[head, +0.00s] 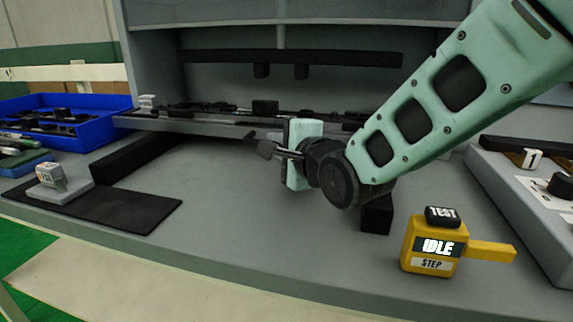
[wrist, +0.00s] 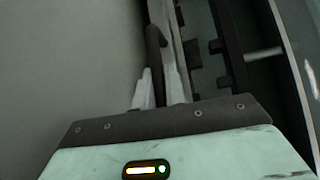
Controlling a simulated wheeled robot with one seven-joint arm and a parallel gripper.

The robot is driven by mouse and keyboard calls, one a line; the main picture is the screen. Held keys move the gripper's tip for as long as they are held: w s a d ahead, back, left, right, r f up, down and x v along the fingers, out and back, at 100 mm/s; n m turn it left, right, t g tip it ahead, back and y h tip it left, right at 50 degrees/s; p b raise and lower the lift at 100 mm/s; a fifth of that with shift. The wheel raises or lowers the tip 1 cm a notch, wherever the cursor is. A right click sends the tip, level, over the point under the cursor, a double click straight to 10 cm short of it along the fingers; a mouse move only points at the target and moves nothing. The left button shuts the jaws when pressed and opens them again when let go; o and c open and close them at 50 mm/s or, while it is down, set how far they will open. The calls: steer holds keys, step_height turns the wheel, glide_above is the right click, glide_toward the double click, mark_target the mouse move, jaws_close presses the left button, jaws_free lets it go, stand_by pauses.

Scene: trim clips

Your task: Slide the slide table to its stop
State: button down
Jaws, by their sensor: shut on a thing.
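The slide table (head: 215,127) looks to be the long grey ledge with dark parts on it, running across the back of the bench. Its pale edge and dark fittings also show in the wrist view (wrist: 191,52). My gripper (head: 277,150) is in front of this ledge, right of the middle of its length. In the wrist view my gripper (wrist: 156,92) has its pale fingers shut on a dark bar (wrist: 153,45), which looks like the table's handle. The dark bar (head: 260,146) also shows in the head view. The arm hides the ledge's right end, and I cannot see the stop.
A blue tray (head: 90,131) with dark parts is at far left. A black mat (head: 125,210) bears a small grey block. A yellow box (head: 420,243) reading IDLE stands at front right, beside a grey panel (head: 510,195). The front middle of the bench is clear.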

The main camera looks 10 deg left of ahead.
steer(key=w, duration=0.4)
steer(key=w+p, duration=0.1)
steer(key=w, duration=0.4)
steer(key=w+d, duration=0.1)
steer(key=w, duration=0.4)
steer(key=shift+d, duration=0.1)
steer(key=shift+r, duration=0.15)
steer(key=shift+w, duration=0.1)
steer(key=c, duration=1.5)
jaws_free()
steer(key=shift+w, duration=0.1)
steer(key=shift+o, duration=0.2)
steer(key=v, duration=0.7)
steer(key=shift+s+d, duration=0.15)
steer(key=shift+s, duration=0.1)
